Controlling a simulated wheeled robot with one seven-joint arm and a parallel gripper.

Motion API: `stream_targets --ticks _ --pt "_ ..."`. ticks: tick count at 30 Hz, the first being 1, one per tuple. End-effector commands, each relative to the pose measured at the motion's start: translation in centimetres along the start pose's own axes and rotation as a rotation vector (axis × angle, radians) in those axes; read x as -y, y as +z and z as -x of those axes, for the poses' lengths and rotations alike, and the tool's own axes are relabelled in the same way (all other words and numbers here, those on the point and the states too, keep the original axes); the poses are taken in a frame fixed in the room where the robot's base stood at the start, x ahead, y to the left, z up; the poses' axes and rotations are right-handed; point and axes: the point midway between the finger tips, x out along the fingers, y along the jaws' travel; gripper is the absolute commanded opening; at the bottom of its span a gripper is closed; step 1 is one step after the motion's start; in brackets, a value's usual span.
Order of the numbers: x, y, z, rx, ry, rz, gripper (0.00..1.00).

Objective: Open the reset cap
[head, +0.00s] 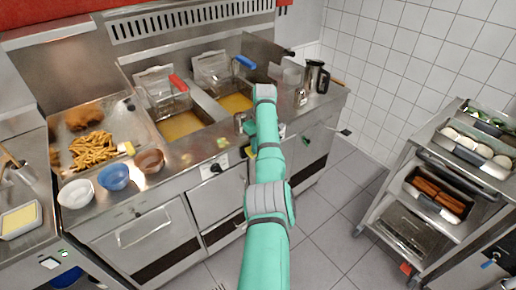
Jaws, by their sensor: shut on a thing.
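My gripper (250,137) is at the front edge of the fryer (182,125), near its control panel. My teal arm reaches up from the bottom of the head view and covers much of that spot. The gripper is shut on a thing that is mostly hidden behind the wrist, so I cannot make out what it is. I cannot pick out the reset cap. A black knob (216,168) shows on a pale plate of the panel, left of the gripper.
Two oil baskets with red (178,83) and blue (244,62) handles hang at the fryer's back. Bowls (114,177) and fries (93,149) are on the left counter. A trolley (412,190) stands at right. Tiled floor (335,210) between is clear.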

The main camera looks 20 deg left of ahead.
Motion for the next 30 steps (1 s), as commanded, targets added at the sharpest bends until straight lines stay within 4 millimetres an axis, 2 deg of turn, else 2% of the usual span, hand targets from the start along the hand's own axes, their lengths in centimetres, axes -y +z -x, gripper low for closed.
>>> stream_targets --ticks 1,23,24,25,30 --pt "0.57 -0.42 -0.15 0.006 -0.007 0.007 0.00" --pt "0.57 -0.44 -0.21 0.036 -0.008 0.007 0.00" --pt "0.58 -0.44 -0.21 0.036 -0.008 0.007 0.26" --pt "0.56 -0.44 -0.18 0.036 -0.007 0.007 0.33" --pt "0.37 -0.38 -0.04 0.035 -0.005 0.005 0.35"
